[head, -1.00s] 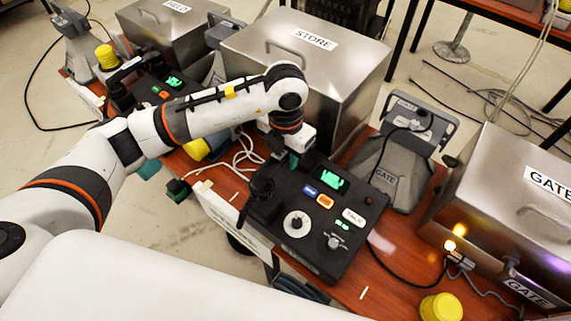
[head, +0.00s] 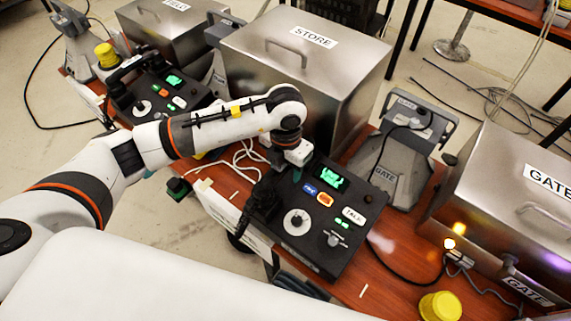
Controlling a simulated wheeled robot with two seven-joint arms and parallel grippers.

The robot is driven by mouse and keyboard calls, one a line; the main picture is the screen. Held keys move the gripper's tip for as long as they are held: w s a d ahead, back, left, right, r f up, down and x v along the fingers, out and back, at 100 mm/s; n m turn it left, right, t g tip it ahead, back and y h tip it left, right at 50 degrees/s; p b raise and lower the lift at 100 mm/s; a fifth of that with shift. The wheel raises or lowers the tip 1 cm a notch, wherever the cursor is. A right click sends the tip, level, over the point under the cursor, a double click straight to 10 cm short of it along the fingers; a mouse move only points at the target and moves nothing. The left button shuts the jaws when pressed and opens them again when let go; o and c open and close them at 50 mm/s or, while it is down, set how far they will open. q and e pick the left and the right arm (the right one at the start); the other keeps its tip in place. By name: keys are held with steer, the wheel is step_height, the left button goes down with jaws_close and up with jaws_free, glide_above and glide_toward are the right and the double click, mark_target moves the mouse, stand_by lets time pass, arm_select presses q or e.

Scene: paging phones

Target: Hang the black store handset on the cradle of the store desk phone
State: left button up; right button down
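The black desk phone (head: 318,262) in front of the STORE box has a green screen, a dial and lit buttons. The black handset (head: 262,200) shows at the phone's left side, over the cradle area. I cannot tell whether it is seated or just above. My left gripper (head: 276,172) points down at the handset's far end, close to or on it. Its fingers are mostly hidden by the wrist and the dark handset, so their opening is unclear. My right gripper is not in view.
The steel STORE box (head: 345,75) stands right behind the phone. A grey GATE stand (head: 395,165) and a steel GATE box (head: 500,190) are to the right. Another phone (head: 160,90) is at the left. A yellow cap (head: 441,306) lies near the front.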

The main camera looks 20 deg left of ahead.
arm_select(q)
steer(key=shift+r, duration=0.4)
step_height(320, 180, up, 12)
steer(key=shift+f+b, duration=0.2)
steer(key=shift+b, duration=0.2)
steer(key=shift+f, duration=0.1)
